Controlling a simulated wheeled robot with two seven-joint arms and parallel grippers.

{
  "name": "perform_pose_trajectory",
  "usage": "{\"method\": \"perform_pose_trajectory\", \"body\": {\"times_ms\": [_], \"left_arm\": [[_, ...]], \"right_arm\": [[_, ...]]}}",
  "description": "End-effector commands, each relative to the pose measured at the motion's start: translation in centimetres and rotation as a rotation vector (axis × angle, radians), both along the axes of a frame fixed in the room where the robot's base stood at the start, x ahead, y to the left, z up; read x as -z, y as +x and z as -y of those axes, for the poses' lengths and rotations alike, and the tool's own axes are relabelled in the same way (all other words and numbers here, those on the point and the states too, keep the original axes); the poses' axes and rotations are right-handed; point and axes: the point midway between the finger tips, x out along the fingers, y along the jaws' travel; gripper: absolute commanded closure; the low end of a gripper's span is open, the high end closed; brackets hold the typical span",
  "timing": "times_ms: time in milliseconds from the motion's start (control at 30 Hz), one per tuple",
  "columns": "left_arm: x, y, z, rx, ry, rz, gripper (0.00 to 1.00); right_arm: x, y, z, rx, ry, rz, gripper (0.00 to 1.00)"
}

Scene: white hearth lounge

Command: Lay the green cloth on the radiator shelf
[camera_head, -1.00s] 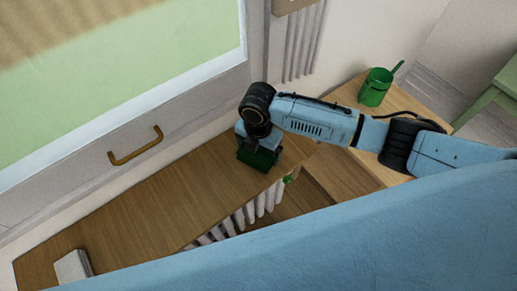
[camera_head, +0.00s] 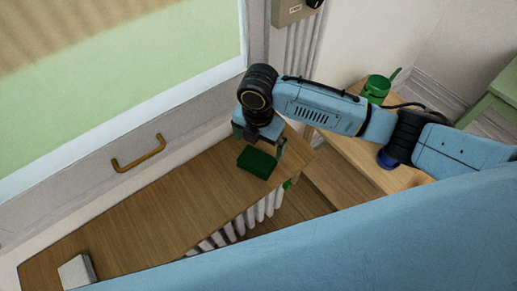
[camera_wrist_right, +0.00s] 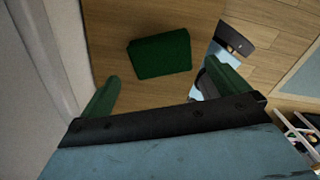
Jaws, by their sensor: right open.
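The green cloth (camera_head: 257,163) is a small, dark green folded block lying flat on the wooden radiator shelf (camera_head: 165,205), near the shelf's right end. It also shows in the right wrist view (camera_wrist_right: 160,54), lying on the wood beyond the fingertips and apart from them. My right gripper (camera_head: 259,144) is open and empty just above and behind the cloth. In the right wrist view its two spread fingers (camera_wrist_right: 163,87) have bare shelf between them. My left gripper is not in view.
A white block (camera_head: 76,272) lies at the shelf's left end; the shelf between is clear. White radiator fins (camera_head: 240,225) show below the front edge. A green pot (camera_head: 376,88) stands on a wooden table at right. A window with a brass handle (camera_head: 138,155) is behind.

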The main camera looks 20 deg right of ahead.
Motion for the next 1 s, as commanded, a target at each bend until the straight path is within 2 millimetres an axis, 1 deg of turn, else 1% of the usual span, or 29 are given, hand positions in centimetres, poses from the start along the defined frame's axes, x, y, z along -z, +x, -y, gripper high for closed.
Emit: {"method": "perform_pose_trajectory", "body": {"times_ms": [33, 133, 233, 367, 667, 767, 867, 967, 1000], "left_arm": [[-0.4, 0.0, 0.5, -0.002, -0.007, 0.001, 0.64], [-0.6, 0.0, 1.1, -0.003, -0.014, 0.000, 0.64], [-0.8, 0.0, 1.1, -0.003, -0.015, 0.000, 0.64], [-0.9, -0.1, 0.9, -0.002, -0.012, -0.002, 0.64], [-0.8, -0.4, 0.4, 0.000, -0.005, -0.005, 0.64], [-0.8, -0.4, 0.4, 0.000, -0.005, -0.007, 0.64], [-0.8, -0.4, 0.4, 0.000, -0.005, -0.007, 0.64], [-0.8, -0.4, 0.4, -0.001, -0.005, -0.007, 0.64], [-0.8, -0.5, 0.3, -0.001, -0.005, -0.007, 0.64]], "right_arm": [[-1.3, 0.1, 0.0, -0.001, 0.001, 0.004, 0.00], [-2.8, 0.0, 0.0, -0.002, 0.001, 0.002, 0.00], [-3.8, 0.0, 0.0, 0.000, -0.001, 0.002, 0.00], [-4.4, 0.0, 0.0, 0.000, 0.000, 0.000, 0.00], [-4.4, 0.0, 0.0, 0.001, 0.000, 0.000, 0.00], [-4.1, -0.5, -0.5, 0.023, 0.017, 0.002, 0.00], [-3.3, -1.7, -1.7, 0.099, 0.065, 0.007, 0.00], [-2.4, -3.6, -3.3, 0.252, 0.147, 0.013, 0.00], [-2.1, -4.4, -3.9, 0.334, 0.184, 0.015, 0.00]]}}
